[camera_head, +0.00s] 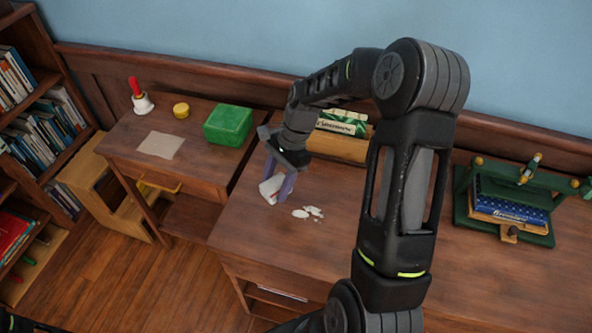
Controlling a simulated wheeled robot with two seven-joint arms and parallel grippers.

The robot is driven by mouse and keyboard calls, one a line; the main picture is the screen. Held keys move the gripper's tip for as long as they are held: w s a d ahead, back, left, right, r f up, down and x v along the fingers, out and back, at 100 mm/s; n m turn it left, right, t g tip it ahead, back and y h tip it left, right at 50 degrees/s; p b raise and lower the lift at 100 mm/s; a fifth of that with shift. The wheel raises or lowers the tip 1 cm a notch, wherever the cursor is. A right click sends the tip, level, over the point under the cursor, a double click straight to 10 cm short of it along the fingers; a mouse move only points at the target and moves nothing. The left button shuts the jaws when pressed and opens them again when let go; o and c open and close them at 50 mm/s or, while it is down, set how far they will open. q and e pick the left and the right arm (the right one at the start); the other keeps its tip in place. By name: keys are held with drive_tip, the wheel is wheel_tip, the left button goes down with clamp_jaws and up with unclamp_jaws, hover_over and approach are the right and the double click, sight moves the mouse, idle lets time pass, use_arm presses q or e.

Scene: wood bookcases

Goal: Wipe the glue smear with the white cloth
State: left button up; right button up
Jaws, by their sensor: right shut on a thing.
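The white cloth (270,189) is bunched between the purple-grey fingers of my right gripper (278,184), which is shut on it. The gripper points down over the left part of the larger wooden desk, at or just above its top; I cannot tell if the cloth touches the wood. The white glue smear (308,212) lies on the desk just right of and nearer than the cloth, in a few uneven patches. My left gripper is not in view.
A small desk (207,180) at left holds a red-handled bell (141,97), a yellow tin (181,110), a green box (228,125) and a paper sheet (160,145). A wooden box (338,147) stands behind my gripper, a green stand (505,205) at right. The desk front is clear.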

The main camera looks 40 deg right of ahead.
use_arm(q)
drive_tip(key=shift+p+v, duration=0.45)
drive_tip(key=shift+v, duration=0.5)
use_arm(e)
drive_tip(key=d+m, duration=0.1)
drive_tip(key=s+d+m, duration=0.1)
drive_tip(key=d, duration=0.1)
drive_tip(key=s+d+m+t, duration=0.1)
drive_tip(key=shift+s+d, duration=0.25)
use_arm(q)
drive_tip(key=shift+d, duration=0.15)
